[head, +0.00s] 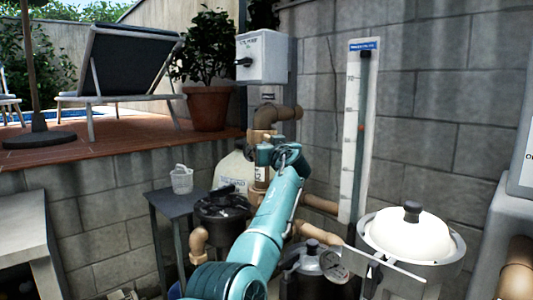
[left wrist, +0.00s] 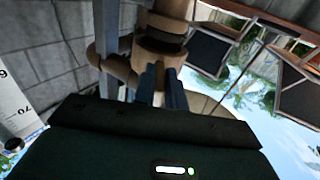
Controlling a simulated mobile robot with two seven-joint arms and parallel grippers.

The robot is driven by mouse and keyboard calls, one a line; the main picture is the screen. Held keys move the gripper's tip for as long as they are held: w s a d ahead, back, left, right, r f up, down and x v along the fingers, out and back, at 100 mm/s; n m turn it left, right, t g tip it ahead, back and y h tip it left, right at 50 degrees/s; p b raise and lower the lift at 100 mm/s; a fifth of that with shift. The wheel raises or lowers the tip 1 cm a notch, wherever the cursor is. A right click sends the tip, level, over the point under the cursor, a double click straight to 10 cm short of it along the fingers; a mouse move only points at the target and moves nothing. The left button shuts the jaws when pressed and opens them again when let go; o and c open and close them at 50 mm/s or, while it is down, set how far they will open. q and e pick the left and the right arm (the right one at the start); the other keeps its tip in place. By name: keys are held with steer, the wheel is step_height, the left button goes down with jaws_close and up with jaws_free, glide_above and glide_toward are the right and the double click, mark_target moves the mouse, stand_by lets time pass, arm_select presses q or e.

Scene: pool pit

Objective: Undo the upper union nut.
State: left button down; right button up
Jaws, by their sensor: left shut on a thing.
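The upper union nut (head: 262,136) is a tan collar on the vertical pipe below the grey switch box. It also shows at the top of the left wrist view (left wrist: 160,56), beneath a dark band on the pipe. My left gripper (head: 272,157) is at this collar, with its arm rising from the bottom of the head view. In the left wrist view its blue fingers (left wrist: 163,84) are shut on the nut. The fingers and wrist hide part of the nut and the pipe below it. My right gripper is not in view.
A grey block wall stands close behind the pipe. A switch box (head: 262,57) hangs above. A tall flow gauge (head: 358,130) and a white-domed vessel (head: 404,235) stand to the right. A black-lidded pump (head: 222,207) and a small table (head: 170,196) with a clear cup (head: 182,180) stand left.

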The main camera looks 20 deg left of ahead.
arm_select(q)
steer(key=f, duration=0.1)
steer(key=f+g, duration=0.1)
steer(key=shift+w+d+f+n+y+b, duration=0.2)
steer(key=shift+f+n+y+b, duration=0.1)
steer(key=shift+n, duration=0.1)
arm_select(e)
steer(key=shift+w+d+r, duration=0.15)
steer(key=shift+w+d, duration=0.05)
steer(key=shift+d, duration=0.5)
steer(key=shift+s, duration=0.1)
arm_select(q)
steer(key=c, duration=1.9)
jaws_free()
steer(key=o, duration=0.3)
steer(key=shift+w+a+f, duration=0.15)
steer(key=shift+w+a, duration=0.05)
steer(key=shift+w, duration=0.1)
steer(key=shift+o, duration=0.8)
steer(key=shift+s+d+r, duration=0.1)
steer(key=shift+s+r, duration=0.1)
steer(key=shift+r, duration=0.15)
steer(key=shift+w, duration=0.1)
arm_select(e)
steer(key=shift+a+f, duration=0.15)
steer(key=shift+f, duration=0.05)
